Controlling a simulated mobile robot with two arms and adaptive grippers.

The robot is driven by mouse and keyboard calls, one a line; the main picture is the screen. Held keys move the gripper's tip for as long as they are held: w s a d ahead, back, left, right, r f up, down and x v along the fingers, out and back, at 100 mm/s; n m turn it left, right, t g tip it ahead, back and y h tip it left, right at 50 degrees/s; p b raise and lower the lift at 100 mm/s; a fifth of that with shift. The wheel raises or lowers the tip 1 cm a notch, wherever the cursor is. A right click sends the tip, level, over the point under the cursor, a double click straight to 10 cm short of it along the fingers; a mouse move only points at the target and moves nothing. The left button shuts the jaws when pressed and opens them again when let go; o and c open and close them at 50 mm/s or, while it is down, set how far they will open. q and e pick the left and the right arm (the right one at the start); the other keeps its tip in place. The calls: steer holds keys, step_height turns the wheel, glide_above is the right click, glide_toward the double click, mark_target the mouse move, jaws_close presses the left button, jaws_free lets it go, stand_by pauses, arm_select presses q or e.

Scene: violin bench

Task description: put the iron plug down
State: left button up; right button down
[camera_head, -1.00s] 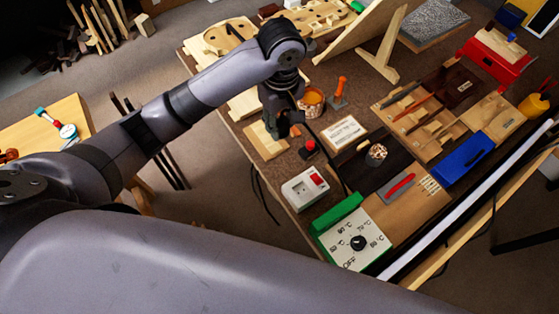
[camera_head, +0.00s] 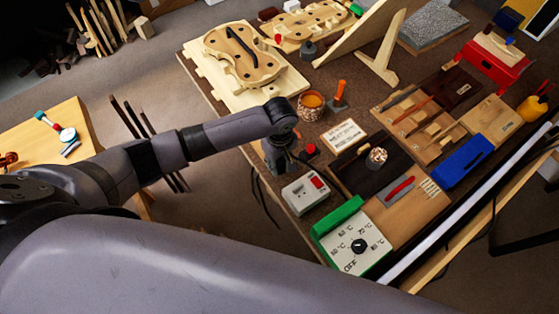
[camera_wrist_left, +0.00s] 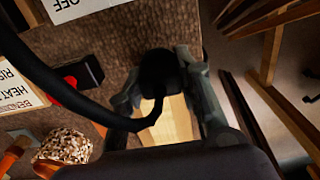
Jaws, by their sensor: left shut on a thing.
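My left gripper (camera_head: 281,166) is over the bench's near left edge, between the red button and the white switch box. In the left wrist view its two fingers (camera_wrist_left: 160,88) are closed around a dark, rounded plug (camera_wrist_left: 158,68). A black cable (camera_wrist_left: 75,93) curves across that view to the plug. In the head view the plug is hidden by the gripper. My right gripper is not in view.
A red button on a black base (camera_head: 311,150) and the white switch box (camera_head: 303,196) are close to the gripper. The green-and-white temperature dial box (camera_head: 352,243) stands in front.

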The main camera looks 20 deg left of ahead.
mark_target(279, 162)
arm_select(q)
steer(key=shift+f, duration=0.15)
steer(key=o, duration=1.2)
step_height(279, 162, up, 12)
steer(key=shift+r, duration=0.15)
stand_by(0.3)
